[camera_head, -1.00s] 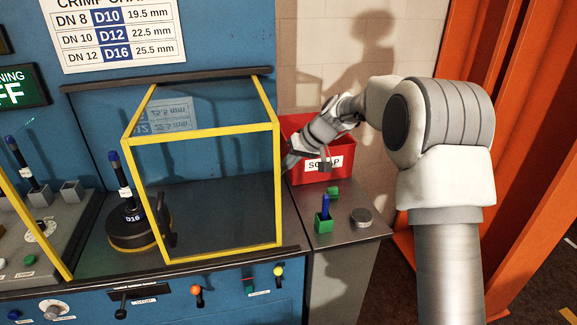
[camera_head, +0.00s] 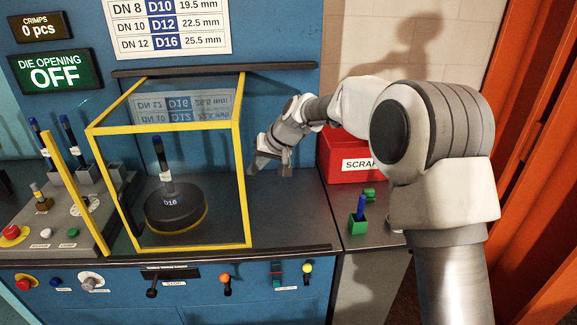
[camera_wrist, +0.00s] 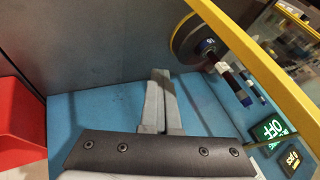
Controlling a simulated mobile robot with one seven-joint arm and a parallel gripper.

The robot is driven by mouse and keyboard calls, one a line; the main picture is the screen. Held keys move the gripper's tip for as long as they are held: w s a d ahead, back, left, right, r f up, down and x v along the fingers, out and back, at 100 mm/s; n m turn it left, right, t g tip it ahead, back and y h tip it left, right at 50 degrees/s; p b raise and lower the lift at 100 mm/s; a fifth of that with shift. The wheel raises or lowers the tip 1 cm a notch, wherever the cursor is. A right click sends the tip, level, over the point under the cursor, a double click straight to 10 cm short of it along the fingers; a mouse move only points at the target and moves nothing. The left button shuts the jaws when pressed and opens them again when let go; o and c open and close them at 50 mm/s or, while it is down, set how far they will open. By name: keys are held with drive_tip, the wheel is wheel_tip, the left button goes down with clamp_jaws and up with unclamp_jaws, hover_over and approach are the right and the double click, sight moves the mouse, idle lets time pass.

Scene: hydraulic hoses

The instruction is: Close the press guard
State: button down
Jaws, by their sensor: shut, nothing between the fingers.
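The press guard is a clear box with a yellow frame (camera_head: 242,190). In the head view it stands around the black die marked D16 (camera_head: 178,207). A narrow gap shows between its left side and a slanted yellow post (camera_head: 78,195). My gripper (camera_head: 257,166) is just right of the guard's right side, low over the bench; I cannot tell whether it touches. In the wrist view the fingers (camera_wrist: 160,90) are together and empty. The guard's yellow bar (camera_wrist: 262,72) crosses the upper right there, apart from the fingertips in the picture.
A red scrap bin (camera_head: 345,160) stands right of my gripper, with green blocks (camera_head: 358,226) in front. A control panel with buttons (camera_head: 45,222) lies left of the guard. The bench right of the guard (camera_head: 290,215) is clear.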

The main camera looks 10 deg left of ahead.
drive_tip(key=s+a+p, duration=0.1)
drive_tip(key=s+a, duration=0.1)
drive_tip(key=a, duration=0.6)
drive_tip(key=shift+s+a, duration=0.3)
drive_tip(key=shift+a, duration=0.05)
drive_tip(key=shift+s+a, duration=0.1)
